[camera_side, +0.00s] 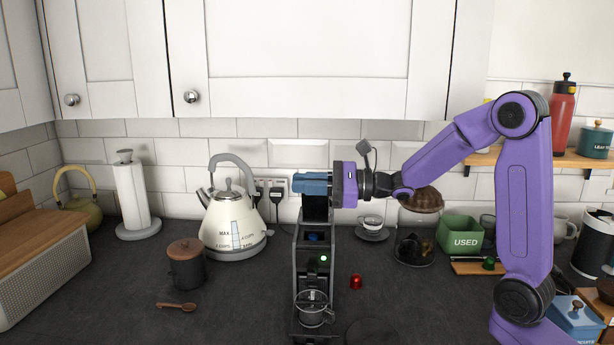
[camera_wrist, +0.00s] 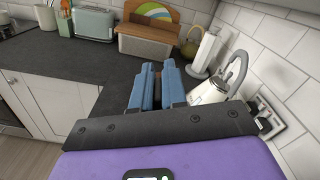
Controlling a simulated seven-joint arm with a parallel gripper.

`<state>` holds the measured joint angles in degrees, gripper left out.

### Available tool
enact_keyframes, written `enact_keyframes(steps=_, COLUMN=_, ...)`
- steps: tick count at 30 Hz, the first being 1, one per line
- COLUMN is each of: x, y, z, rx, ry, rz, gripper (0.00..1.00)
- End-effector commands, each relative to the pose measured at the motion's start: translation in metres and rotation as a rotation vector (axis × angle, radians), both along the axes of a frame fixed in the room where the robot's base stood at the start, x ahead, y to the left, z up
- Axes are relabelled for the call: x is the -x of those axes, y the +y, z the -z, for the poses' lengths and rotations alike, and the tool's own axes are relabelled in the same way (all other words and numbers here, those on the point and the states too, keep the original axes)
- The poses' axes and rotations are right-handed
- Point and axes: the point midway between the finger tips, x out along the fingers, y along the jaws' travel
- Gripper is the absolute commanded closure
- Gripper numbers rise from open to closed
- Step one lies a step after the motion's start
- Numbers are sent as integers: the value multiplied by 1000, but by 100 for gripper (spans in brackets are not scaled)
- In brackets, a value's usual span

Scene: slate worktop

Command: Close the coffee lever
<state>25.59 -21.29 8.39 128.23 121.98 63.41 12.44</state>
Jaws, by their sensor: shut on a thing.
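The coffee machine (camera_side: 299,255) is narrow and dark, with a small green light on its front. A clear glass cup (camera_side: 314,309) stands at its base under the spout. My gripper (camera_side: 308,183) reaches in from the right at the top of the machine, its blue fingers level and pointing left. The fingers are shut on the coffee lever at the machine's top, which they mostly hide. In the wrist view the gripper (camera_wrist: 158,88) shows two blue fingers with a narrow gap between them; the lever is not clear there.
A cream kettle (camera_side: 232,220) and a dark lidded jar (camera_side: 187,266) stand left of the machine. A red capsule (camera_side: 356,282) lies just right of it. A cup on a saucer (camera_side: 372,232) and the green "USED" bin (camera_side: 461,236) are behind right. Cabinets (camera_side: 300,60) hang above.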

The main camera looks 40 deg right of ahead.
Motion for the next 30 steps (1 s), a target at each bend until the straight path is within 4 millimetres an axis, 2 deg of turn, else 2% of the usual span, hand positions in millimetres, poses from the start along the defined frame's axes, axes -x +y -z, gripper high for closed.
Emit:
enact_keyframes(steps=9, x=23, y=22, z=21, rx=211, ry=-207, rz=0, gripper=100)
enact_keyframes(steps=21, x=40, y=39, z=49, rx=434, ry=-430, rz=1, gripper=100)
enact_keyframes(steps=30, x=45, y=43, z=62, rx=445, ry=-440, rz=0, gripper=100)
